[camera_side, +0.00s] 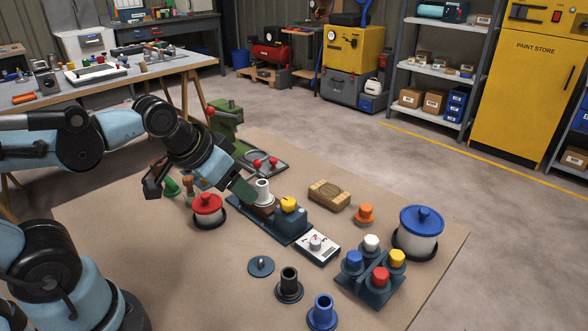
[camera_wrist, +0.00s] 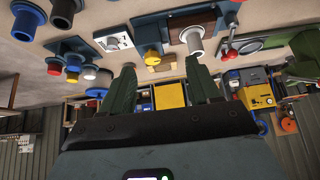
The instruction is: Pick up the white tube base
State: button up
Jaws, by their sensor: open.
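The white tube base (camera_side: 263,188) stands upright in the side view, on a brown piece at the left part of a dark blue plate (camera_side: 243,221). A yellow knob (camera_side: 288,204) is on the same plate. My gripper's green finger (camera_side: 243,190) is close to the tube's left side and overlaps its surroundings; contact cannot be told. In the wrist view the white tube base (camera_wrist: 194,44) shows pale grey, beyond the right finger. My gripper (camera_wrist: 159,76) is open there, with nothing between its fingers. The tube is not between them.
A red-lidded pot (camera_side: 208,207) stands left of the plate. A dial box (camera_side: 316,246), a black tube base (camera_side: 289,285) and a blue one (camera_side: 323,312) are in front. A peg block (camera_side: 369,284) and a blue-lidded pot (camera_side: 419,235) stand right. Bare board lies front left.

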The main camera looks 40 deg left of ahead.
jog(key=w+a+r+m+g, duration=0.1)
jog(key=w+a+r+g, duration=0.15)
jog(key=w, duration=0.25)
jog(key=m+g, duration=0.2)
jog(key=g, duration=0.2)
send_over(262, 185)
notch_tip(262, 185, down, 7)
jog(key=shift+w+a+f, duration=0.1)
jog(key=shift+w+f, duration=0.05)
jog(key=shift+w+a+f, duration=0.1)
jog(key=shift+a+f, duration=0.1)
jog(key=shift+f, duration=1.15)
jog(key=shift+w+a+f, duration=0.1)
jog(key=shift+a+f, duration=0.05)
jog(key=shift+f, duration=1.2)
grip_shut()
jog(key=shift+r, duration=0.15)
